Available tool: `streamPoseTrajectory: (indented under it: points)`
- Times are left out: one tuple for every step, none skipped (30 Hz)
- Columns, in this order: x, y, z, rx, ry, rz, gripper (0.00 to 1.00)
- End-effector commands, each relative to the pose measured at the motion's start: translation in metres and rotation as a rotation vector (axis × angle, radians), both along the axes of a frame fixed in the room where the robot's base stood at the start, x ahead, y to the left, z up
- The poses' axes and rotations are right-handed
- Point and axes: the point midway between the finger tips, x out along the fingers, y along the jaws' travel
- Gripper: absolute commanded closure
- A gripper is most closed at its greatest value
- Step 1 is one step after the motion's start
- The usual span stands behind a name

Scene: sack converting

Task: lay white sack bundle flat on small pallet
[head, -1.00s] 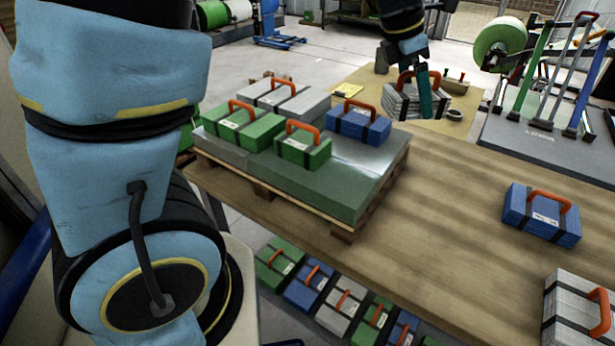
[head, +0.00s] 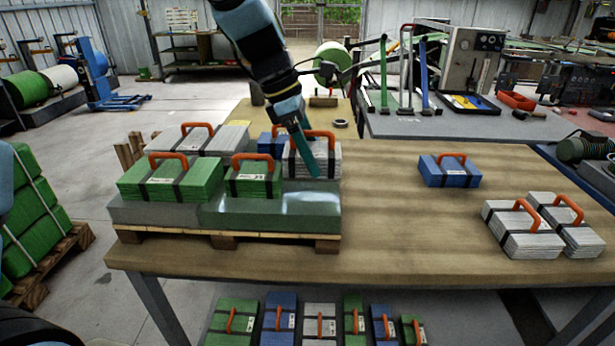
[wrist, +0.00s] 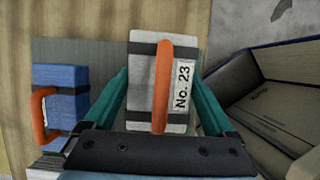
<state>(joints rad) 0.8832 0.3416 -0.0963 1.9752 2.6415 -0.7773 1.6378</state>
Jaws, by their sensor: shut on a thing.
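The white sack bundle (head: 326,160) has dark straps and an orange handle. My gripper (head: 308,152) is shut on it, with one teal finger across its near side in the head view. The wrist view shows the bundle (wrist: 148,88) between both fingers, with a "No. 23" label facing up. The bundle is over or just behind the right part of the small pallet (head: 222,241); I cannot tell whether it touches the grey-green top. A blue bundle (wrist: 60,95) is beside it in the wrist view.
Two green bundles (head: 170,182) (head: 253,178) and another white bundle (head: 226,140) sit on the pallet. A blue bundle (head: 449,171) and two white bundles (head: 522,232) (head: 568,226) lie on the table at right. Bare tabletop lies between.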

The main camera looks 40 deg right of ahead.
Motion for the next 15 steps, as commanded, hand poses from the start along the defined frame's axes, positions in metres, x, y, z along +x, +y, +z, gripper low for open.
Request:
streamPoseTrajectory:
  points:
    - [0.000,0.000,-0.006,0.002,0.002,0.001,0.79]
    - [0.000,0.000,-0.008,0.001,0.001,0.001,0.79]
    - [0.001,0.000,-0.011,0.000,0.000,0.002,0.79]
    - [0.001,0.000,-0.014,0.000,0.000,0.002,0.79]
    - [0.000,0.000,-0.017,0.001,0.001,0.001,0.79]
    - [0.000,0.001,-0.022,0.002,0.001,0.001,0.79]
    - [0.000,0.001,-0.026,0.003,0.002,0.002,0.79]
    - [0.000,0.001,-0.031,0.002,0.003,0.003,0.79]
    - [0.000,0.000,-0.037,0.002,0.003,0.003,0.79]
    - [0.000,0.000,-0.041,0.002,0.002,0.002,0.79]
    - [0.000,0.000,-0.044,0.001,0.002,0.002,0.79]
    - [0.000,0.000,-0.048,0.001,0.001,0.003,0.79]
    - [0.000,0.000,-0.050,0.000,0.001,0.002,0.79]
    - [0.000,0.000,-0.051,0.000,0.001,0.002,0.79]
    - [0.000,0.000,-0.051,0.000,0.000,0.001,0.79]
